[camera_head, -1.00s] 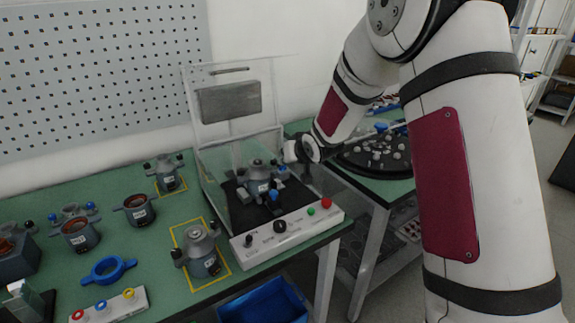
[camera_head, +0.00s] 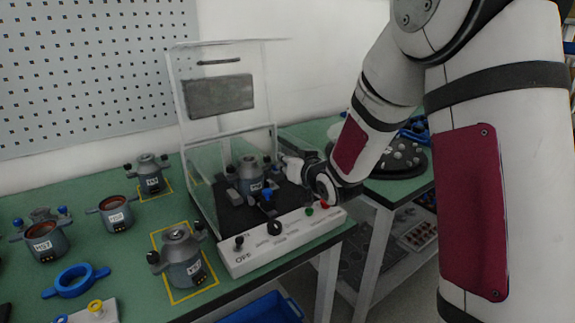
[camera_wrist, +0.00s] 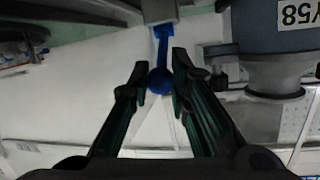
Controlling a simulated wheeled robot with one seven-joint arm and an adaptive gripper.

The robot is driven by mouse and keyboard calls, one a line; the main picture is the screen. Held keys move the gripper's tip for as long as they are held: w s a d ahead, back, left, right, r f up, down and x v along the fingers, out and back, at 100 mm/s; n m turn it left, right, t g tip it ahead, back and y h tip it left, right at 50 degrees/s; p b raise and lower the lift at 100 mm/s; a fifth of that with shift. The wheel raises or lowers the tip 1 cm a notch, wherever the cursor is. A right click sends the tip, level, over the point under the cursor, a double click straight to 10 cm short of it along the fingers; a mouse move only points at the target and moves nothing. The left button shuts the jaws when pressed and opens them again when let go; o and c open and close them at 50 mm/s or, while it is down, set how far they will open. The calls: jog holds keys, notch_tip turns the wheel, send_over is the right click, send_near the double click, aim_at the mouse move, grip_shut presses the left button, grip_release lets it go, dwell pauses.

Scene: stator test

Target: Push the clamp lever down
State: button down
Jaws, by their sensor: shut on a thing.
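The test fixture (camera_head: 218,262) is a white box with a raised clear lid and a control panel in front. A grey stator housing (camera_head: 250,172) stands inside it, and a blue-tipped lever (camera_head: 266,194) shows at its front. My gripper (camera_head: 284,164) is at the right side of the housing. In the wrist view, my gripper's fingers (camera_wrist: 160,72) are around the blue ball knob (camera_wrist: 159,81) of the clamp lever. Its blue shaft (camera_wrist: 162,42) runs up to a grey block (camera_wrist: 159,10).
A grey stator housing (camera_head: 184,256) stands in a yellow square left of the fixture. More housings (camera_head: 117,212) and a blue ring (camera_head: 75,281) are on the green table. The raised lid (camera_head: 222,65) stands behind my gripper. A black round tray (camera_head: 402,158) is on the right table.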

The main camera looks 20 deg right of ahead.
jog(key=c, duration=1.7)
grip_release()
jog(key=v, duration=1.2)
jog(key=shift+f, duration=0.15)
